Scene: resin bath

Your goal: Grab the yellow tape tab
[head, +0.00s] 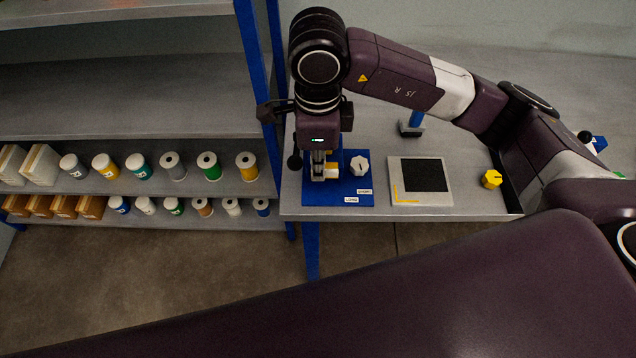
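My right gripper (320,174) points down over the left part of a blue board (350,197) on the grey bench. A small pale block with a yellowish top (332,172) shows right at its fingertips. I cannot tell whether this is the yellow tape tab, or whether the fingers are touching it or closed on it. The gripper and wrist hide the board's back left part. My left gripper is out of view.
The board also carries a white knob (360,166). To its right are a pale plate with a black square (400,195) and a yellow knob (491,179). A shelf rack (100,109) with several spools and jars stands at left.

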